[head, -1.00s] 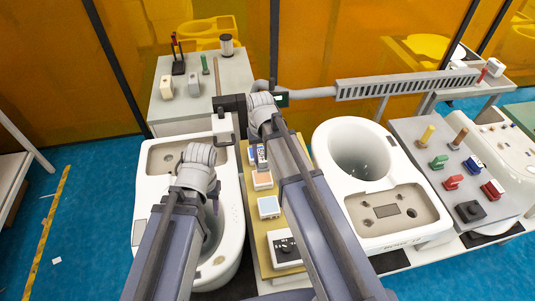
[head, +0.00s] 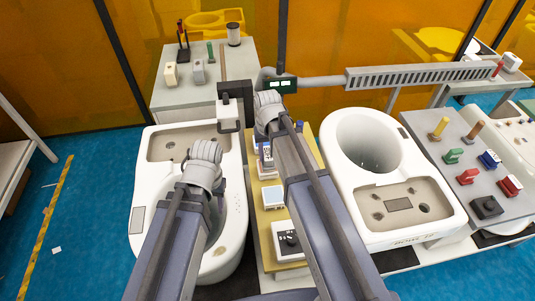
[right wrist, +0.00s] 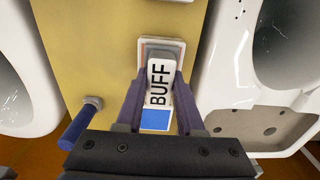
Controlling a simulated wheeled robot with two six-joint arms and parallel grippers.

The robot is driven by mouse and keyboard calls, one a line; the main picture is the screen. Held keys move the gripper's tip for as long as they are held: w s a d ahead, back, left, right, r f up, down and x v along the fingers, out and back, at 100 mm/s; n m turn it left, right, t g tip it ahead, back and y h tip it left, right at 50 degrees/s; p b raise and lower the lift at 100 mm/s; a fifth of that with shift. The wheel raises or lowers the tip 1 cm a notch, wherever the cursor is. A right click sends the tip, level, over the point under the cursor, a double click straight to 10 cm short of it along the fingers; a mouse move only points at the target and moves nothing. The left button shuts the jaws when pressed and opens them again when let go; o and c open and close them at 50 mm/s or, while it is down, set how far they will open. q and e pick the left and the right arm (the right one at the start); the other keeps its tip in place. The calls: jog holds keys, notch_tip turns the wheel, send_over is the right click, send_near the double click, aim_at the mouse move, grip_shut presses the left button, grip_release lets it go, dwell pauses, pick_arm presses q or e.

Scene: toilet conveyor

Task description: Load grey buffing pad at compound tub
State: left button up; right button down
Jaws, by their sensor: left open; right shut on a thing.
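The buffing tool (right wrist: 159,85) has a white body marked BUFF, a blue patch and a grey pad (right wrist: 163,50) at its far end. My right gripper (right wrist: 162,88) is shut on its body, one finger on each side. The pad is over or against a white-rimmed compound tub (right wrist: 141,54) with an orange edge showing; contact cannot be judged. In the head view, the right arm partly hides the tool and tub (head: 264,174). My left gripper (head: 218,200) is over the left white toilet, its fingers mostly hidden behind its wrist.
A pale-blue tub (head: 273,197) and a white box with a black panel (head: 289,241) stand nearer on the yellow board (head: 258,222). White toilets (head: 140,205) (head: 445,222) flank it.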

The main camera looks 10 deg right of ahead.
aim_at(268, 153)
jog(key=shift+f+b, duration=0.45)
jog(key=shift+b, duration=0.05)
dwell(1.8)
jog(key=shift+r, duration=0.1)
notch_tip(268, 153, up, 7)
jog(key=p, duration=0.7)
dwell(0.6)
jog(key=shift+f+b, duration=0.8)
jog(key=shift+f, duration=0.1)
jog(key=shift+r, duration=0.15)
